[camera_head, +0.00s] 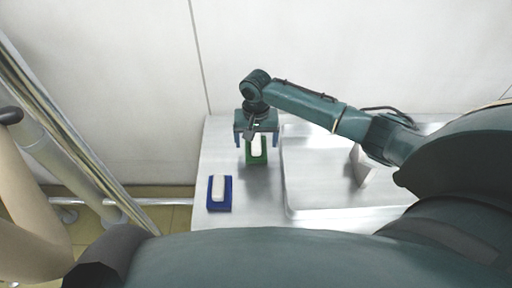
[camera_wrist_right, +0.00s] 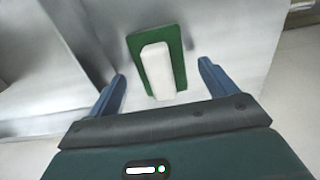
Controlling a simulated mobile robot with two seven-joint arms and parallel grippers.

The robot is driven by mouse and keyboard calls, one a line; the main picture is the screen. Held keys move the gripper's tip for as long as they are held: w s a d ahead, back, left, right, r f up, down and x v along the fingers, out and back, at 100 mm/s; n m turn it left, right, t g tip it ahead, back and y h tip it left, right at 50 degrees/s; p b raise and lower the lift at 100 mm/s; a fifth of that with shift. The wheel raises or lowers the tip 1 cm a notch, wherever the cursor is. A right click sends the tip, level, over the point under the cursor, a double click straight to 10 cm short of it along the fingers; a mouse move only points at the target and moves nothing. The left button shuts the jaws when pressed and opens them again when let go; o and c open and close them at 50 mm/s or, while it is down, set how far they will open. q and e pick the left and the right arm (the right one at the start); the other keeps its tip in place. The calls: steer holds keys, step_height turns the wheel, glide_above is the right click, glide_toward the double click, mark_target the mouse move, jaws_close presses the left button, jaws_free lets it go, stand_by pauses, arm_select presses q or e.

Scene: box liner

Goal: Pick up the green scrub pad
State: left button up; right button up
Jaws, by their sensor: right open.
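The green scrub pad (camera_head: 257,158) lies on the metal table with a white block-shaped handle on top. In the right wrist view the green pad (camera_wrist_right: 135,46) and its white handle (camera_wrist_right: 157,70) show just ahead of and between the fingers. My right gripper (camera_head: 256,143) is above the pad with its fingers apart, and it is open in the wrist view (camera_wrist_right: 162,82) with nothing between the pads touching. The gripper hides the far part of the pad in the head view. My left gripper is not in view.
A blue pad (camera_head: 229,205) with a white handle lies nearer on the table (camera_head: 217,150). A shallow metal basin or tray (camera_head: 325,213) is to the right. A wall stands behind, and a metal rail (camera_head: 75,135) is at the left.

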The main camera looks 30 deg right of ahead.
mark_target(256, 141)
steer(key=shift+f, duration=0.75)
steer(key=shift+c, duration=0.5)
steer(key=c, duration=1)
steer(key=shift+r, duration=0.1)
step_height(256, 141, up, 10)
steer(key=shift+p, duration=0.45)
